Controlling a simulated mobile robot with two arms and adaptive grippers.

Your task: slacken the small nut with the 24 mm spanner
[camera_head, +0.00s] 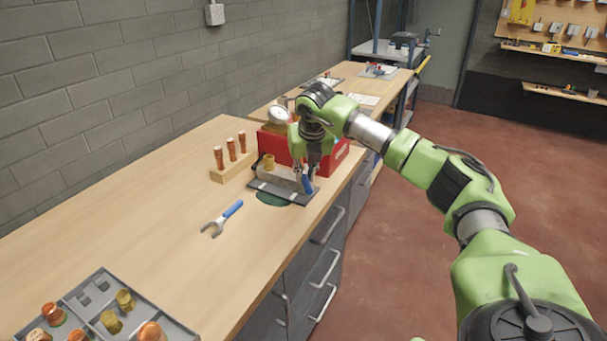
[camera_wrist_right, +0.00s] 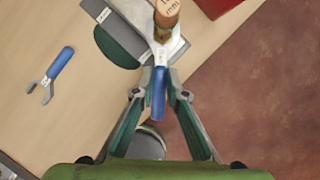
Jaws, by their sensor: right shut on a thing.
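My right gripper (camera_head: 309,180) is at the fixture near the bench's front edge, shut on a blue-handled spanner; the handle (camera_wrist_right: 158,92) shows between its fingertips in the right wrist view. The spanner's grey head (camera_wrist_right: 160,53) is at a brass nut (camera_wrist_right: 164,33) below a copper piece (camera_wrist_right: 167,10). I cannot tell whether the jaws are seated around the nut. A brass fitting (camera_head: 268,161) shows on the fixture (camera_head: 262,184) in the head view. A second blue-handled spanner (camera_head: 232,209) lies on the bench. The size marks are unreadable. My left gripper is out of view.
A red box (camera_head: 333,157) stands just behind the fixture, with a round gauge (camera_head: 278,113) near it. A wooden rack (camera_head: 231,170) holds 3 copper pieces. A grey tray (camera_head: 172,327) with fittings is at the front left. The bench (camera_head: 150,215) between is mostly clear.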

